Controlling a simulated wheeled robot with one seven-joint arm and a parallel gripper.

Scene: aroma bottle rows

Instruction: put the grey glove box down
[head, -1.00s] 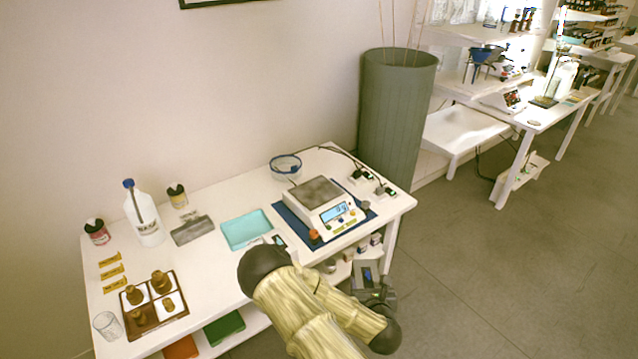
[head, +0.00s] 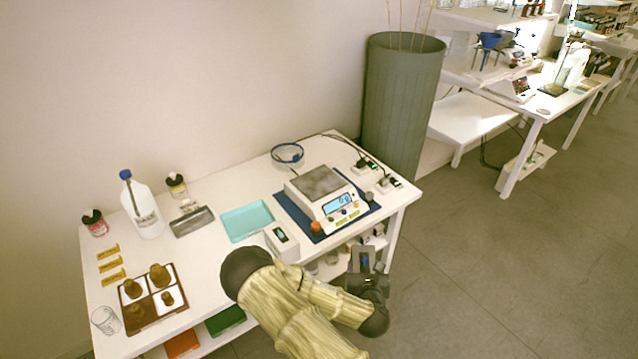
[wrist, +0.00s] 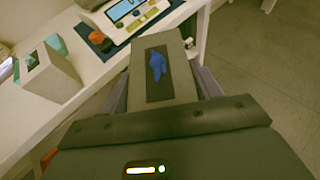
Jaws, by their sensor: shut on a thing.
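The grey glove box (wrist: 180,52) has a dark slot in its top with blue glove material (wrist: 157,66) poking out. My gripper (wrist: 163,95) is shut on the box, with a finger along each side. In the head view the glove box (head: 368,254) shows small beyond my wrist, by the white table's (head: 232,177) front right edge. My gripper (head: 364,272) is partly hidden there by my own arm. The box looks held in front of the table edge, not resting on the top; its exact height is unclear.
A white scale (head: 324,197) on a blue mat stands near the table's right end. A small white box (head: 282,240) stands at the front edge, beside a turquoise tray (head: 246,221). A brown bottle rack (head: 150,313) is at left. Small jars sit on the shelf below.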

